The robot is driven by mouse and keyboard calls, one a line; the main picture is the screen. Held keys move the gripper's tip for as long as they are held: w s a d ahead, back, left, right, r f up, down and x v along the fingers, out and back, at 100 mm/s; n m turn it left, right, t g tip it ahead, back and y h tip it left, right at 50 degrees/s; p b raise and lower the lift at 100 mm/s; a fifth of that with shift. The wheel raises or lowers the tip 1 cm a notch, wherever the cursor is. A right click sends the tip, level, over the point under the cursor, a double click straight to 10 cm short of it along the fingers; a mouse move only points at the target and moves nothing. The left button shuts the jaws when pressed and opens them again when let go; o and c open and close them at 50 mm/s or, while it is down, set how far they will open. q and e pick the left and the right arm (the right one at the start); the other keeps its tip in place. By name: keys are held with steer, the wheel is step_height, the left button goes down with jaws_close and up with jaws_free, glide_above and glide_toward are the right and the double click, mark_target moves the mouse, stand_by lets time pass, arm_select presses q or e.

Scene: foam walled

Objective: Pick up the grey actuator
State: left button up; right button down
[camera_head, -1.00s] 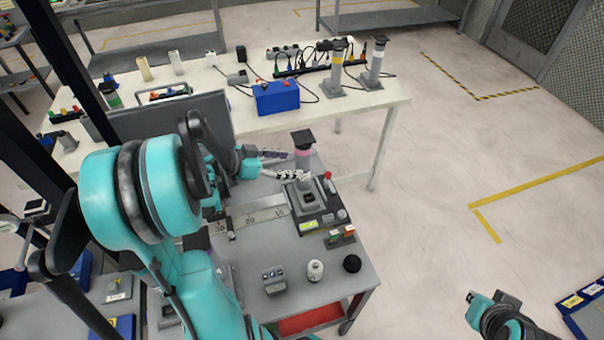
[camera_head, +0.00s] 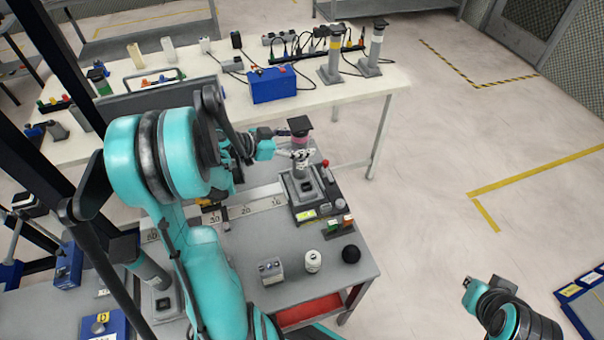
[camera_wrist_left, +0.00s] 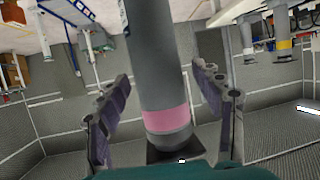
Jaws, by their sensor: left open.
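A grey actuator with a pink band (camera_head: 300,139) and a dark square top stands upright in a dark holder on the grey cart. It also shows in the left wrist view (camera_wrist_left: 160,70), where it appears upside down. My left gripper (camera_head: 293,146) is at the actuator, with its fingers on either side of it. In the left wrist view, the open fingers show gaps to the actuator on both sides. My right gripper (camera_head: 470,288) is at the lower right, away from the cart, and its jaws are too small to read.
A red button (camera_head: 325,163) stands beside the holder. A ruler strip, small grey box (camera_head: 270,270), white part (camera_head: 313,260) and black ball (camera_head: 351,254) are on the cart. Behind, a white table (camera_head: 340,100) holds a blue box (camera_head: 273,85) and two other banded actuators.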

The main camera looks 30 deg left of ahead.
arm_select(q)
jaws_close()
steer(key=shift+r, duration=0.1)
